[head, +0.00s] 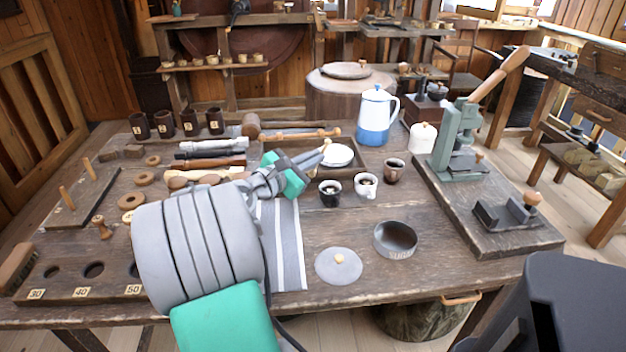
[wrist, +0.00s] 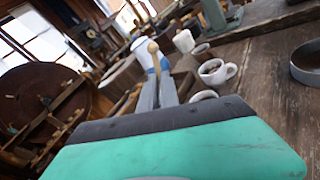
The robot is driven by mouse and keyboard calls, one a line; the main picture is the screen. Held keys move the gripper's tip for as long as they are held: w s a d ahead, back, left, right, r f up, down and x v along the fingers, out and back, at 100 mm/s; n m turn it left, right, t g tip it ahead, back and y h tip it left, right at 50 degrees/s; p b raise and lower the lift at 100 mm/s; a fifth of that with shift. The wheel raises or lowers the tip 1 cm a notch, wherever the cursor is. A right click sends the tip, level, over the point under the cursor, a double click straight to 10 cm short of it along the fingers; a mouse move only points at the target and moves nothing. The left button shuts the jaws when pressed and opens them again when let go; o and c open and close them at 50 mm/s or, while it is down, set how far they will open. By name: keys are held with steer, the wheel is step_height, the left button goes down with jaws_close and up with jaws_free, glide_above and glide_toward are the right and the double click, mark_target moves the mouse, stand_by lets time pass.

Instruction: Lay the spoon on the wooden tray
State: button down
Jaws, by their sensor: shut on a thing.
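My gripper (head: 318,154) reaches over the wooden tray (head: 359,172) and is shut on the wooden spoon (head: 327,144). In the wrist view the spoon's end (wrist: 153,46) stands up between the two grey fingers (wrist: 158,75). A white dish (head: 338,155) sits in the tray beside the fingers. Part of the tray is hidden behind my gripper. I cannot tell the exact gap between spoon and tray.
Several cups, including a dark one (head: 330,192) and a white one (head: 366,186), stand just in front of the tray. A blue-and-white pot (head: 377,115) stands behind it. A striped cloth (head: 284,240), a grey lid (head: 339,265) and a round tin (head: 396,239) lie nearer.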

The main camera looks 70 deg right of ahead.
steer(key=shift+w+d+f+b, duration=0.1)
steer(key=shift+d+f+b, duration=0.25)
steer(key=shift+f, duration=0.6)
steer(key=shift+w+d+f+b, duration=0.15)
steer(key=shift+d+f, duration=0.25)
steer(key=shift+f, duration=0.6)
steer(key=shift+w+d+f+b, duration=0.1)
steer(key=shift+d+f+b, duration=0.25)
steer(key=shift+f, duration=0.6)
steer(key=shift+f, duration=0.15)
steer(key=c, duration=1.6)
jaws_free()
